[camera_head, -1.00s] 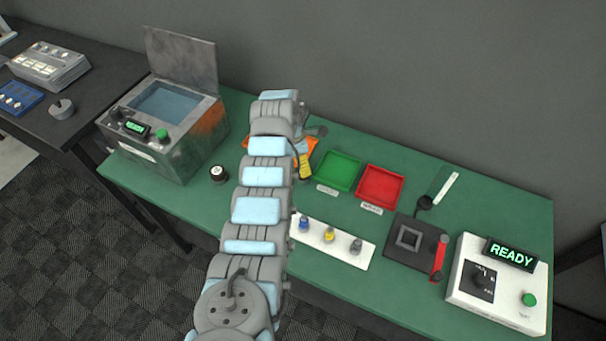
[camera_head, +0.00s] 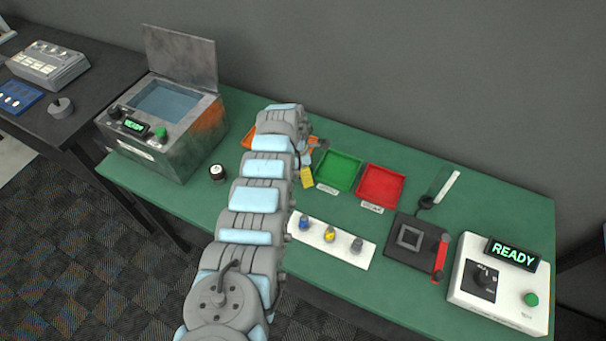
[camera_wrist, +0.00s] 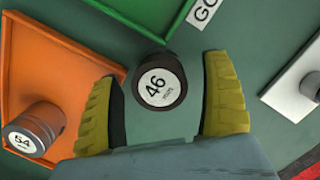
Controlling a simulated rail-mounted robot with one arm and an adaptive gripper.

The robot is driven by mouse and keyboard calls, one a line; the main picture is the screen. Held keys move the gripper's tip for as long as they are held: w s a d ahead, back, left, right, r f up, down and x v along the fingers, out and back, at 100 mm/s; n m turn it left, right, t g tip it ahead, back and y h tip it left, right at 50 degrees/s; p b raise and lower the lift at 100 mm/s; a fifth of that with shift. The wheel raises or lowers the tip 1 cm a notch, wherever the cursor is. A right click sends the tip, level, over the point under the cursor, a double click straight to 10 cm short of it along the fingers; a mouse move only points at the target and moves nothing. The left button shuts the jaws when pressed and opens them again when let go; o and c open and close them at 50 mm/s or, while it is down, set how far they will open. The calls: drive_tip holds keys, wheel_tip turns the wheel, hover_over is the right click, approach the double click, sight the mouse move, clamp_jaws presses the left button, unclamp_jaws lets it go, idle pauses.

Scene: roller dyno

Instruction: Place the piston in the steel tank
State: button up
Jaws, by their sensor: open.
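The steel tank (camera_head: 172,158) stands at the left of the green bench, its lid raised and bluish liquid inside. In the wrist view, a dark cylindrical piston (camera_wrist: 161,87) with a white "46 mm" label faces me between my gripper's (camera_wrist: 160,75) two yellow fingers. The fingers are spread, with a visible gap on both sides of it. In the head view my arm hides the "46" piston, and only one yellow finger of my gripper (camera_head: 307,178) shows.
A green tray (camera_head: 339,169) and a red tray (camera_head: 381,185) lie right of my arm. A white strip (camera_head: 345,250) with several small parts is in front. A black round piece (camera_head: 217,173) with a white top stands beside the tank. A white READY box (camera_head: 495,295) is at right.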

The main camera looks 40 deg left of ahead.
drive_tip(key=c, duration=1.4)
drive_tip(key=shift+o, duration=0.2)
drive_tip(key=shift+r, duration=0.1)
